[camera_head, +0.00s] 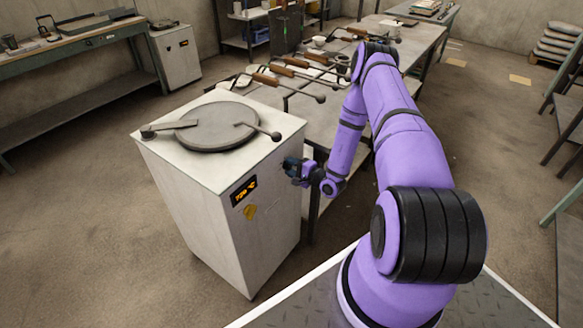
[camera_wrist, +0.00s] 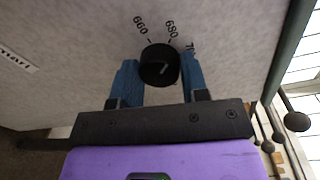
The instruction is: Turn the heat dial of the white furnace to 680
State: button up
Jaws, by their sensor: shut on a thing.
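The white furnace (camera_head: 210,250) stands left of my arm with a round grey lid on top. Its front has a small display (camera_head: 244,190) with orange digits that look like 720, hard to read. In the wrist view the black heat dial (camera_wrist: 160,66) sits on the white panel, with 660 and 680 printed above it and a partly hidden mark beginning with 7 to the right. A pale pointer line shows on the dial, tilted up and right. My gripper (camera_wrist: 158,84) has its blue fingers on both sides of the dial, shut on it; it also shows in the head view (camera_head: 292,168).
A long workbench (camera_head: 415,40) with several wooden-handled ladles stands behind the furnace. A ball-ended lid handle (camera_head: 275,136) sticks out over the furnace top near my arm. Another bench (camera_head: 90,40) is at the left; the floor in front is clear.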

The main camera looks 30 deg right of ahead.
jog(key=shift+n, duration=0.3)
jog(key=o, duration=0.9)
jog(key=shift+o, duration=0.2)
jog(key=v, duration=1)
jog(key=shift+s+d, duration=0.15)
jog(key=shift+s, duration=0.25)
